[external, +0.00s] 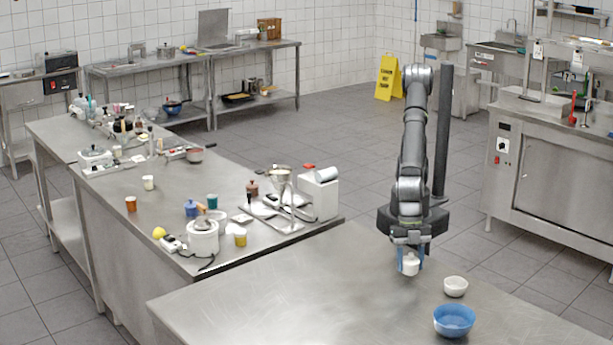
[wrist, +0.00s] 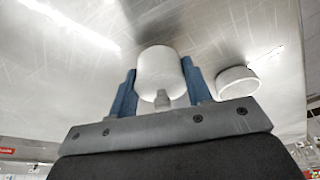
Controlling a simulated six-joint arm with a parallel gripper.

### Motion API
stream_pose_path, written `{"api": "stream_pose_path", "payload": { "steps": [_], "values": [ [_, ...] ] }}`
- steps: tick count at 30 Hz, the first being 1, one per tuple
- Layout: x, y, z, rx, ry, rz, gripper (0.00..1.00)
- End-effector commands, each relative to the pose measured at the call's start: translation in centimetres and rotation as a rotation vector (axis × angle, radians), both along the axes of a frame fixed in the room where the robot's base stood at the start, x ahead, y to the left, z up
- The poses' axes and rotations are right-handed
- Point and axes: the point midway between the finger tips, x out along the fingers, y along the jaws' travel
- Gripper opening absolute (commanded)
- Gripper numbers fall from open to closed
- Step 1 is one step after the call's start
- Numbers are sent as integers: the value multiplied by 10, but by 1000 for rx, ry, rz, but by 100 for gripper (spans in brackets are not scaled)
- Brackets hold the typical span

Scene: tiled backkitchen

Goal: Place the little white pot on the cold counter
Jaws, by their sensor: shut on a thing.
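The little white pot (external: 410,265) is between the blue fingers of my gripper (external: 409,256), over the near steel counter (external: 300,290). In the wrist view the pot (wrist: 160,74) sits between the two blue fingers of my gripper (wrist: 158,92), which are shut on it. A small knob or spout on the pot faces the wrist camera. I cannot tell from the frames whether its underside touches the counter. Which surface is the cold counter is not marked in the frames.
A white bowl (external: 455,286) stands right of my gripper, and a blue bowl (external: 454,320) stands nearer the front. The near counter's left part is bare. The left counter (external: 120,195) carries a white cooker (external: 203,238), cups and a scale-like appliance (external: 318,192).

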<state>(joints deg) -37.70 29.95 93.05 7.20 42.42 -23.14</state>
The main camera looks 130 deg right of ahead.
Motion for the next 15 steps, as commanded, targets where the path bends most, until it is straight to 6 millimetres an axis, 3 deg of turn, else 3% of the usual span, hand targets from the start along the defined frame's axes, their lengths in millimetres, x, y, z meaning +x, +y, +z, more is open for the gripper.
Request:
{"api": "stream_pose_path", "payload": {
  "steps": [4,15],
  "values": [
    [0,0,-20,-1,2,0,0],
    [0,0,-25,0,0,0,0]
  ]
}}
